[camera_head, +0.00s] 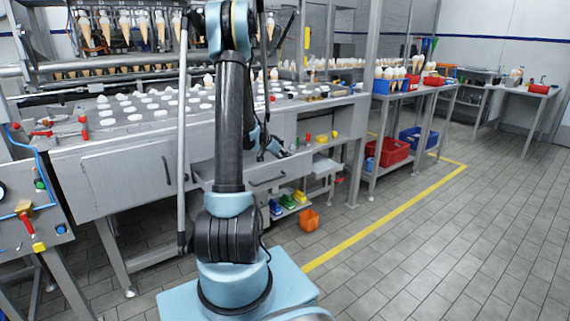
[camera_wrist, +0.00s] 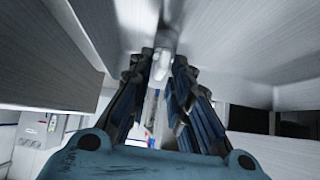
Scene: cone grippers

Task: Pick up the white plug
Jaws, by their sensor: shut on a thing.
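My gripper (camera_wrist: 160,85) shows in the wrist view with its dark fingers closing together toward the top middle. Between the fingertips is a small, pale, whitish piece, the white plug (camera_wrist: 163,66), partly hidden by the fingers. In the head view my gripper (camera_head: 277,150) is small and partly hidden behind my arm, at the front of the grey bench by a drawer (camera_head: 268,181). The plug cannot be made out in the head view.
Grey metal surfaces lie close on both sides of my gripper in the wrist view. The bench top (camera_head: 135,125) holds many white pieces. An orange bin (camera_head: 309,220) stands on the floor. A shelf unit with a red crate (camera_head: 389,152) is to the right; open floor lies beyond the yellow line.

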